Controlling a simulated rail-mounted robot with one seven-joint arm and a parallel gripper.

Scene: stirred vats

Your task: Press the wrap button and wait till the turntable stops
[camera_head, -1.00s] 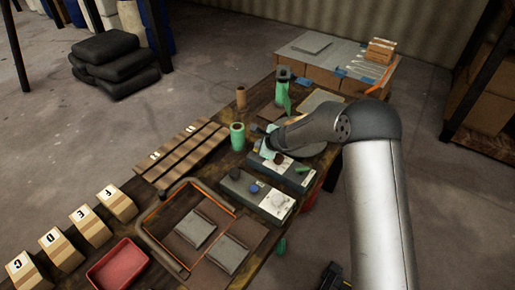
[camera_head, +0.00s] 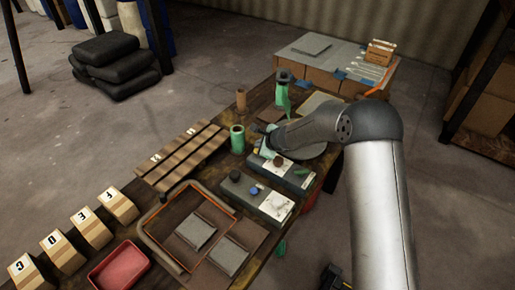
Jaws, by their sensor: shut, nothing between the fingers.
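My gripper (camera_head: 267,153) is shut and empty, pointing down at the left end of the farther grey control box (camera_head: 291,176). My wrist partly hides it, and I cannot tell whether the fingertips touch the box. That box has a dark round knob or button (camera_head: 278,161), a white label and a small green part (camera_head: 301,172). Which of these is the wrap button cannot be read. The round grey turntable (camera_head: 314,152) lies just behind, partly covered by my arm. Whether it is turning cannot be told.
A nearer control box (camera_head: 254,200) has a dark knob and a blue button (camera_head: 254,190). An orange-edged tray (camera_head: 176,258), a red bin (camera_head: 119,266) and lettered boxes (camera_head: 90,229) are left.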

